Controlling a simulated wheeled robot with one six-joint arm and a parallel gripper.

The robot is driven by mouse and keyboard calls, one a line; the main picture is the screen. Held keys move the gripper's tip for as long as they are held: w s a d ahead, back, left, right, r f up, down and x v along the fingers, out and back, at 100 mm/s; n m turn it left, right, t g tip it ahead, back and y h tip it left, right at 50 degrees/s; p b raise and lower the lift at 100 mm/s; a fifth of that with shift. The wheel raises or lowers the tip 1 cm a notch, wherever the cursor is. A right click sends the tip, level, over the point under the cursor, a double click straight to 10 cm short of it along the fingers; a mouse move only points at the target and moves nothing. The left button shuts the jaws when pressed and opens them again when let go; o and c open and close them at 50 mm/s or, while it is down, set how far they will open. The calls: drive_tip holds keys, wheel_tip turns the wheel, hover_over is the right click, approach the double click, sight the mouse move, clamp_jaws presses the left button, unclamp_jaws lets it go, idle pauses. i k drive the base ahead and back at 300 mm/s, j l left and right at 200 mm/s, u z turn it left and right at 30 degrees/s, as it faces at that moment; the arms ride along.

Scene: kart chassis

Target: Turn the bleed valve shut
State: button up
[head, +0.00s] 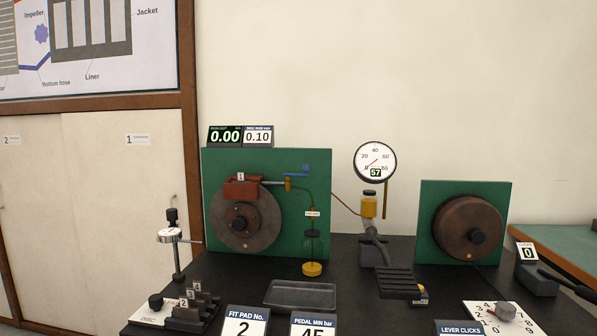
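A small brass fitting (288,184) with a blue lever (297,171) sits on the left green board (220,170), to the right of a red caliper (243,188) marked 1. It looks like the bleed valve. The lever's exact angle is too small to read. A thin tube runs from the fitting down past a small white tag (312,213) to a bottle with a yellow base (312,269). The caliper sits over the top of a brown disc (245,220). My gripper is not in view.
A round gauge (375,162) showing 57 stands above a yellow reservoir (369,205) and a black pedal (402,284). A grey tray (300,294) and number cards (246,322) lie in front. A dial stand (172,236) stands left; a drum (468,228) is on the right board.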

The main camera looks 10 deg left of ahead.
sight(297, 174)
drive_tip(key=k+l+u, duration=0.2)
drive_tip(key=u, duration=0.65)
